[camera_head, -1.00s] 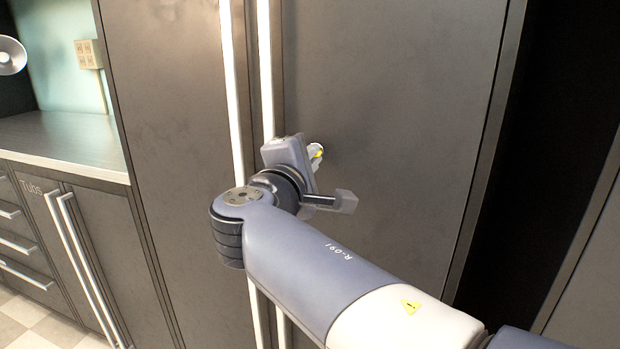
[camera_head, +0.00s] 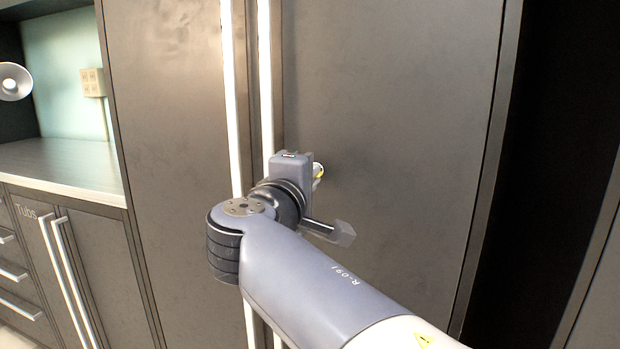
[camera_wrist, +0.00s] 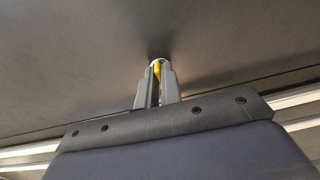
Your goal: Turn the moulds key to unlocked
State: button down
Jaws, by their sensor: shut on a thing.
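The key is a small yellow piece at a pale round lock on the tall grey cabinet door (camera_head: 400,110). In the wrist view the key (camera_wrist: 157,70) sits between the two grey fingers of my gripper (camera_wrist: 157,84), which are shut on it against the door. In the head view a bit of the yellow key (camera_head: 319,173) shows just right of my gripper's body. The fingertips are mostly hidden there behind the wrist. I cannot read any mark for locked or unlocked, and no moulds label shows.
Two long pale vertical handles (camera_head: 265,100) run close to the left of my wrist. Further left are a counter (camera_head: 60,165), a lower cupboard marked Tubs (camera_head: 75,260) and a lamp (camera_head: 12,82). A dark gap (camera_head: 545,150) lies to the right of the door.

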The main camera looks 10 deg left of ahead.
jog(key=c, duration=1.6)
grip_release()
jog(key=s, duration=0.3)
jog(key=s+p, duration=0.1)
jog(key=s, duration=0.6)
jog(key=shift+s+a, duration=0.4)
jog(key=shift+w, duration=0.1)
jog(key=w, duration=0.7)
jog(key=w+b, duration=0.1)
jog(key=w, duration=0.2)
jog(key=shift+w+d, duration=0.35)
jog(key=shift+d, duration=0.05)
jog(key=shift+s, duration=0.1)
